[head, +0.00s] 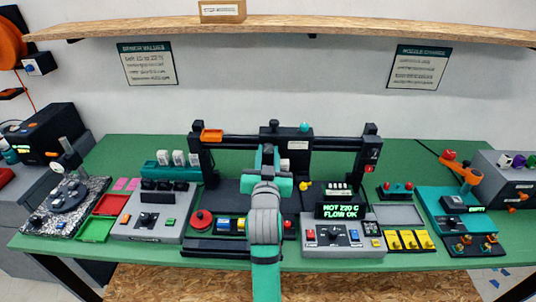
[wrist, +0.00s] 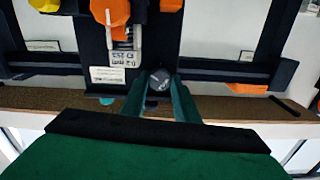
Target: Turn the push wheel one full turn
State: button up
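No part is clearly marked as the push wheel. A dark grey round wheel (head: 68,197) with small raised parts lies on a speckled board at the far left. A red disc (head: 201,219) sits at the front left of the printer. My gripper (head: 267,151) is in front of the gantry in the middle, away from both. In the wrist view its two teal fingers (wrist: 159,86) stand a little apart. A dark grey round piece (wrist: 158,80) shows between their tips; whether they touch it is not clear.
The black printer gantry (head: 338,143) stands close behind my gripper. Control boxes, including one at the left (head: 145,223) and one with a lit display (head: 342,237), crowd the green table (head: 130,148). Red (head: 111,204) and green (head: 95,230) trays lie beside the speckled board. A shelf (head: 350,27) runs above.

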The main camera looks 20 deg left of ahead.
jog(key=shift+c, duration=1.3)
jog(key=m, duration=0.4)
jog(key=shift+m, duration=0.4)
jog(key=m, duration=0.3)
jog(key=shift+m, duration=0.3)
jog(key=m, duration=0.3)
jog(key=shift+m, duration=0.3)
jog(key=m, duration=1.1)
jog(key=shift+f+m, duration=0.1)
jog(key=shift+m, duration=0.2)
